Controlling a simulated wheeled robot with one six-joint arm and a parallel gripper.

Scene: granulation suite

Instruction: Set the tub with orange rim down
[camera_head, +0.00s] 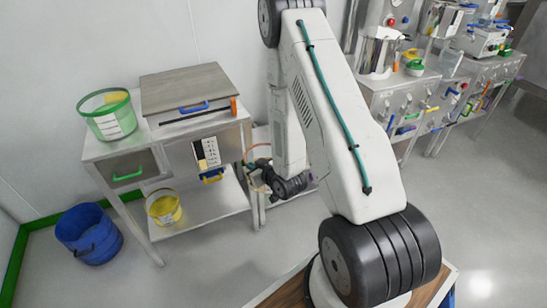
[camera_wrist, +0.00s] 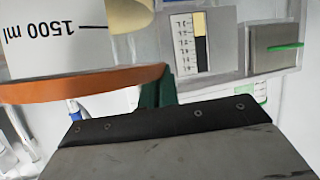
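The tub with orange rim (camera_wrist: 40,40) fills the upper left of the wrist view. It is pale with a "1500 ml" mark, which appears upside down there, and its orange rim (camera_wrist: 70,86) crosses the left half. My gripper (camera_wrist: 157,90) has its dark green fingers at the right end of that rim and appears shut on it. In the head view my gripper (camera_head: 250,168) is at the right side of the steel cart, with part of the orange rim (camera_head: 256,145) beside it. My arm hides much of the tub, and I cannot tell what is beneath it.
The steel cart (camera_head: 197,133) carries a green-rimmed tub (camera_head: 108,114) and a lidded box (camera_head: 187,88). A yellow tub (camera_head: 163,207) stands on its lower shelf (camera_head: 210,205). A blue bin (camera_head: 89,233) stands on the floor at left. Crowded benches (camera_head: 400,82) stand at right.

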